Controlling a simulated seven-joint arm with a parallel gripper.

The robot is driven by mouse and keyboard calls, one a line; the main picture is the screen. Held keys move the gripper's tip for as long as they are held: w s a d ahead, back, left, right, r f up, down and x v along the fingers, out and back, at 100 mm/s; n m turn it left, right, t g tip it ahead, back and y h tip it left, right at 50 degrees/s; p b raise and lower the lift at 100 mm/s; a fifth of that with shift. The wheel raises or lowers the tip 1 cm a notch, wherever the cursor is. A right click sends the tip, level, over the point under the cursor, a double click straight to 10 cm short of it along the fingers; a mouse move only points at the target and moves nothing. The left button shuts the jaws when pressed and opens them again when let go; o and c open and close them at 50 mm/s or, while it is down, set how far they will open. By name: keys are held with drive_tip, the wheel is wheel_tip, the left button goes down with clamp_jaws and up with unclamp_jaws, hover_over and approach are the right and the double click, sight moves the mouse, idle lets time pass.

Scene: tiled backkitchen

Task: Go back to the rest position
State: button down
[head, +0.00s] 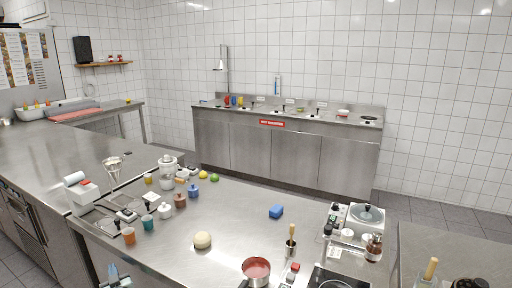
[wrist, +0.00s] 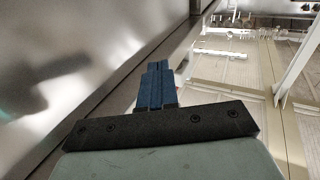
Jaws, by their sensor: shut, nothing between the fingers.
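My gripper (head: 116,276) shows at the bottom left edge of the head view, low in front of the counter's near edge. Only its end is in that view; most of the arm is out of frame. In the wrist view my gripper's blue fingers (wrist: 155,82) are together with nothing between them. The steel counter (head: 235,225) spreads behind and beside the gripper in the head view. The gripper is not seen touching any object.
A sink bench (head: 285,150) lines the back wall.

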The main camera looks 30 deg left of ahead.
drive_tip(key=d+f+n+g+h, duration=0.2)
drive_tip(key=d+f+n+h, duration=0.2)
drive_tip(key=d+f, duration=0.7)
drive_tip(key=d+f+n+g+h, duration=0.3)
drive_tip(key=d+f, duration=0.4)
drive_tip(key=f, duration=0.8)
drive_tip(key=d+f+n+h, duration=0.1)
drive_tip(key=d+f+h, duration=0.4)
drive_tip(key=d, duration=0.6)
drive_tip(key=d+f+n+h, duration=0.2)
drive_tip(key=d+f, duration=0.5)
drive_tip(key=d, duration=0.4)
drive_tip(key=d+f+m+g+h, duration=0.2)
drive_tip(key=d+h, duration=0.8)
drive_tip(key=d, duration=2.4)
drive_tip(key=s+d+m+g+y, duration=0.3)
drive_tip(key=s+d+m+g, duration=0.1)
drive_tip(key=d+m, duration=0.5)
drive_tip(key=s+d+m+g+y, duration=0.4)
drive_tip(key=s+d+m, duration=0.3)
drive_tip(key=d+m, duration=0.3)
drive_tip(key=shift+s+d+r+m, duration=0.2)
drive_tip(key=shift+r+m, duration=0.15)
drive_tip(key=shift+m, duration=0.75)
